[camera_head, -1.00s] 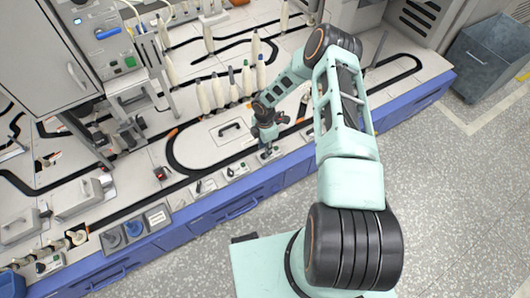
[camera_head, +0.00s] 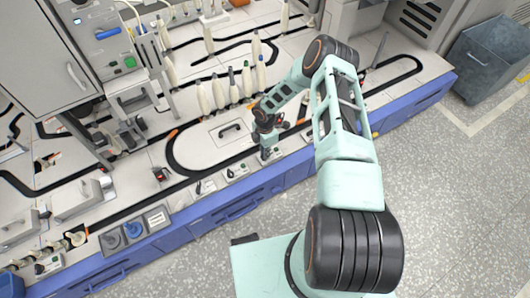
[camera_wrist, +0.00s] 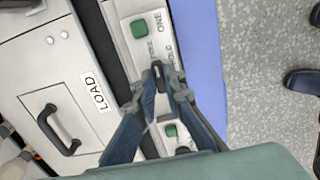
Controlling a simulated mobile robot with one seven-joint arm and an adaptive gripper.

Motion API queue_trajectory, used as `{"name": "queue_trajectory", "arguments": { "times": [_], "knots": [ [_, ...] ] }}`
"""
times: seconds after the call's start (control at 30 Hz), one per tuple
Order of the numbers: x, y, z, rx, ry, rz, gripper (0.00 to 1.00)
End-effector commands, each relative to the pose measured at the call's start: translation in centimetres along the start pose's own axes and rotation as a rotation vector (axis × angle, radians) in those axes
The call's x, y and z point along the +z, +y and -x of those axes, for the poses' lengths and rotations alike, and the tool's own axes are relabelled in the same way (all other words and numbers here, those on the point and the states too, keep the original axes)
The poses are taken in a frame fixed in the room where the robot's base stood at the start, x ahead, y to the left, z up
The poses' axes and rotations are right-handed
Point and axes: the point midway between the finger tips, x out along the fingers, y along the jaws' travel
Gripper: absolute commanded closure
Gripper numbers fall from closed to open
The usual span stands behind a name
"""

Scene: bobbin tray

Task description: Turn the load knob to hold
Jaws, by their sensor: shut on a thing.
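The load knob (camera_wrist: 158,73) is a small dark knob on a pale control panel (camera_wrist: 128,10), beside the white LOAD label (camera_wrist: 94,93) in the wrist view. My gripper (camera_wrist: 160,76) is shut on the knob, its two fingertips on either side of it. Small lettering next to the knob is partly covered by the fingers; one word on the right looks like the end of HOLD. The knob's exact pointing is hard to tell. In the head view my gripper (camera_head: 267,154) is down at the bench's front strip, and the knob is hidden there.
A green button (camera_wrist: 139,28) is above the knob and another (camera_wrist: 171,131) shows between my fingers. A hatch with a black handle (camera_wrist: 58,130) is to the left. White bobbins (camera_head: 218,92) stand behind my gripper. The blue bench front (camera_head: 235,205) borders open floor.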

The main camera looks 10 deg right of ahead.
Motion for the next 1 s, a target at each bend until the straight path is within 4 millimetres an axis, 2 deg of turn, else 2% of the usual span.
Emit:
{"name": "queue_trajectory", "arguments": {
  "times": [0.37,1.0],
  "knots": [
    [0.01,-0.01,-0.16,-0.001,-0.002,-0.099,1.00],
    [-0.04,-0.19,-0.24,0.000,-0.002,-0.670,1.00]
  ]
}}
